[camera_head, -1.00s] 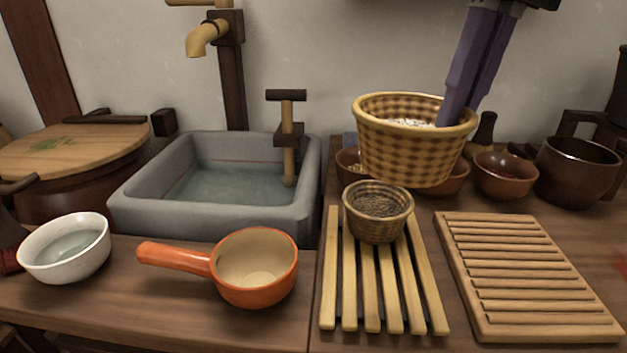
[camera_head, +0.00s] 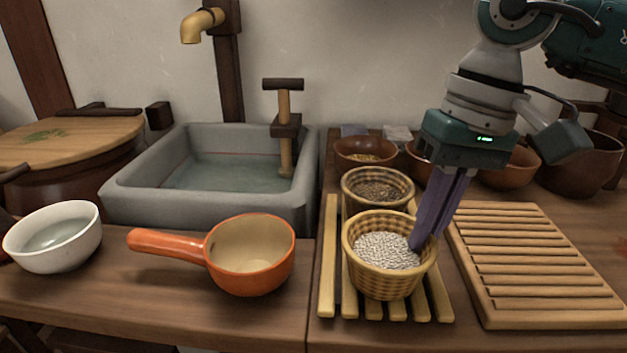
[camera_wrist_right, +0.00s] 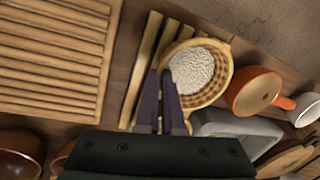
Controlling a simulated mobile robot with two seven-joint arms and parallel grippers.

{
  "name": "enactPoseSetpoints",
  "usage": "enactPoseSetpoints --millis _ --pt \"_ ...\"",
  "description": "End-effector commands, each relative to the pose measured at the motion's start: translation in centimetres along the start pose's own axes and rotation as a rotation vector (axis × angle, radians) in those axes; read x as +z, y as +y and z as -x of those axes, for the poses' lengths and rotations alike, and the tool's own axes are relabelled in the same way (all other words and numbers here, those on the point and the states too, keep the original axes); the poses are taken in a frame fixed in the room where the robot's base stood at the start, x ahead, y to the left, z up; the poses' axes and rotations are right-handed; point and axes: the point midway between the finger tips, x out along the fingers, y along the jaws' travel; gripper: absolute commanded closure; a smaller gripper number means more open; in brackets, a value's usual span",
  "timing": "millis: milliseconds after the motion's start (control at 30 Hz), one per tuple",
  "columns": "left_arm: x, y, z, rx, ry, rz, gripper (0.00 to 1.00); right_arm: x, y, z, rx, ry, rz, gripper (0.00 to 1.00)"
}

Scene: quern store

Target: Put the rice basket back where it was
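The rice basket (camera_head: 390,278), woven tan with white grain in it, is upright at the front part of the slatted wooden rack (camera_head: 327,270). I cannot tell whether its base touches the slats. My right gripper (camera_head: 418,243) comes down from above right, and its purple fingers are closed on the basket's right rim. In the right wrist view the fingers (camera_wrist_right: 163,76) meet the rim of the rice basket (camera_wrist_right: 222,88). A second basket (camera_head: 378,187) with darker grain stands just behind it on the rack. My left gripper is not in view.
A ridged wooden board (camera_head: 540,262) lies right of the rack. An orange ladle (camera_head: 250,280) and a white water bowl (camera_head: 55,255) stand to the left, before a stone sink (camera_head: 205,212). Brown bowls (camera_head: 365,150) line the back.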

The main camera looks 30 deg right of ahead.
Motion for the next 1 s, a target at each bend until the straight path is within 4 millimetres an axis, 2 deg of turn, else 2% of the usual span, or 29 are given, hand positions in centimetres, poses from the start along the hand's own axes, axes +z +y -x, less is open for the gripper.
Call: enactPoseSetpoints --millis 267,300,533,833,933,1000 --pt "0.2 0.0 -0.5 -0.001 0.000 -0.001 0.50 0.0 0.1 -0.4 0.000 0.001 0.000 1.00" --pt "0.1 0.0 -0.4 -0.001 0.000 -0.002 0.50 0.0 0.1 -0.2 0.000 0.000 -0.001 0.91" --pt "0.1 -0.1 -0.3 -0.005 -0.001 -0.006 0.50 0.0 0.1 -0.2 0.001 -0.001 -0.001 0.66" --pt "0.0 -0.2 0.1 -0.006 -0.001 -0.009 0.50 0.0 0.0 0.2 0.000 -0.001 0.000 0.66" --pt "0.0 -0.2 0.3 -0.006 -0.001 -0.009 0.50 -0.1 0.0 1.2 0.001 0.003 0.000 0.66" --pt "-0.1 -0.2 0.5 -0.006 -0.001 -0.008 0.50 -0.1 0.0 2.6 0.001 0.005 0.001 0.66"
